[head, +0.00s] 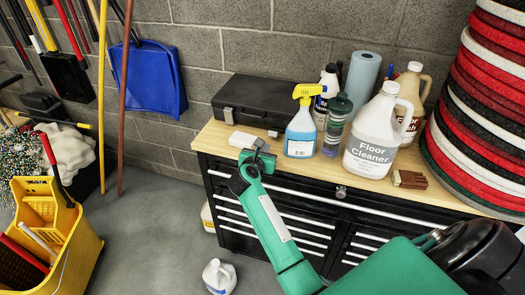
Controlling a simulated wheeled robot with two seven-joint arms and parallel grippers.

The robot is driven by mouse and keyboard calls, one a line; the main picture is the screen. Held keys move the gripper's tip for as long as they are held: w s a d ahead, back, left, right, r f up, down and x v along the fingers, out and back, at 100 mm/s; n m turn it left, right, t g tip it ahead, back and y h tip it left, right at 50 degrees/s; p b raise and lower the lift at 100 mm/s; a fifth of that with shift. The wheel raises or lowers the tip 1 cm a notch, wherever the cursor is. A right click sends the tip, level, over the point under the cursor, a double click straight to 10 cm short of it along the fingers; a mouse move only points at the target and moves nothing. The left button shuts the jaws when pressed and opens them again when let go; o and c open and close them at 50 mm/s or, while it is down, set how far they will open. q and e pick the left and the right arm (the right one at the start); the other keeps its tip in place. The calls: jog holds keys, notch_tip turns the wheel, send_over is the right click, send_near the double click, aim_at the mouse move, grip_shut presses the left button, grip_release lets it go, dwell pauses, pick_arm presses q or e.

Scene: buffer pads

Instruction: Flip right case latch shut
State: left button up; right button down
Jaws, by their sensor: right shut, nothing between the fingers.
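The black case (268,98) lies on the wooden top of the tool cabinet, against the block wall, with its lid down. A grey latch (228,116) shows at the left end of its front. The right case latch (273,133) is a small grey piece low on the front, and its exact position is too small to tell. My right gripper (260,147) is shut and empty, just in front of the case near the right latch. I cannot tell whether it touches the latch. My left gripper is out of view.
A white block (242,140) lies left of my right gripper. A blue spray bottle (301,130) with a yellow head stands close on the right, beside a dark green bottle (337,125) and a floor cleaner jug (374,138). Stacked pads (485,110) stand at far right.

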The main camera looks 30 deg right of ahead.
aim_at(275, 133)
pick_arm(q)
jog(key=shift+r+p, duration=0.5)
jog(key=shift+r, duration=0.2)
pick_arm(e)
jog(key=shift+x, duration=2.5)
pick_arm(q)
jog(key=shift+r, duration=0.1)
pick_arm(e)
jog(key=shift+w, duration=0.1)
